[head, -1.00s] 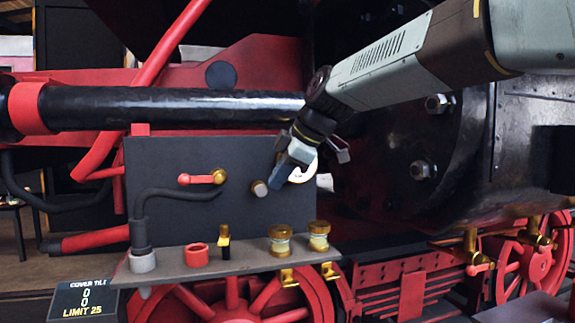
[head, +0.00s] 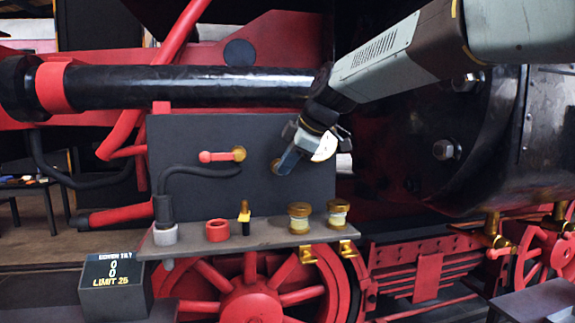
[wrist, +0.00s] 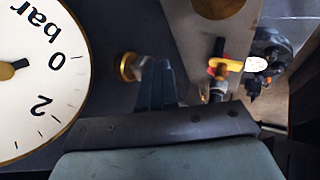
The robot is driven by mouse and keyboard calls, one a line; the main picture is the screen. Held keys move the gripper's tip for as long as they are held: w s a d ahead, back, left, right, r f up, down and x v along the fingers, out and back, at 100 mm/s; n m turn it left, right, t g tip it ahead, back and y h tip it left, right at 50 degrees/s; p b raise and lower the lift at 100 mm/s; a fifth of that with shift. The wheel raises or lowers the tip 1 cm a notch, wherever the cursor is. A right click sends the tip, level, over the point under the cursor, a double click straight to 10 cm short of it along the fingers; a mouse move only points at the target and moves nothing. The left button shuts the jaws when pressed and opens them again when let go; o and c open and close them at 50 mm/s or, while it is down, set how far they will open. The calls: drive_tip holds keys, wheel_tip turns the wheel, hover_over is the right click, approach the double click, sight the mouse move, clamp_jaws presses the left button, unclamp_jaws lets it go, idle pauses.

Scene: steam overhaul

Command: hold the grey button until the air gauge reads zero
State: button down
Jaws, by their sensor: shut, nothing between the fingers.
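The button (head: 275,165) sits in a brass ring on the dark grey panel (head: 200,135). My gripper (head: 284,167) is shut and empty, its blue-grey fingertips over the button's right side and hiding most of it. In the wrist view the fingertips (wrist: 155,65) overlap the right edge of the brass-ringed button (wrist: 128,67); I cannot tell whether they press it. The white air gauge (wrist: 45,105) is cut off at the left, marked "bar", 0 and 2. A short dark pointer end at its hub faces the 0; the rest is out of view. The gauge (head: 325,148) is partly hidden behind my gripper.
A red-handled brass valve (head: 222,156) is left of the button. A shelf (head: 270,236) below holds brass-capped cups (head: 300,217) and a red ring (head: 217,230). A display box (head: 114,285) reads 0, 0 and a limit, apparently 25. A black pipe (head: 190,86) runs above.

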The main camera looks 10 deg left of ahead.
drive_tip(key=shift+w, duration=0.15)
drive_tip(key=shift+w+a+r, duration=0.1)
drive_tip(key=shift+w+a, duration=0.1)
drive_tip(key=shift+w, duration=0.25)
drive_tip(key=shift+w+a+r, duration=0.1)
drive_tip(key=shift+w+a, duration=0.05)
drive_tip(key=shift+w, duration=0.25)
drive_tip(key=shift+w+d, duration=0.1)
idle(1.1)
drive_tip(key=s, duration=0.2)
drive_tip(key=s+d, duration=0.1)
drive_tip(key=s, duration=0.1)
drive_tip(key=shift+s+d+f, duration=0.1)
drive_tip(key=shift+s, duration=0.05)
drive_tip(key=v, duration=1)
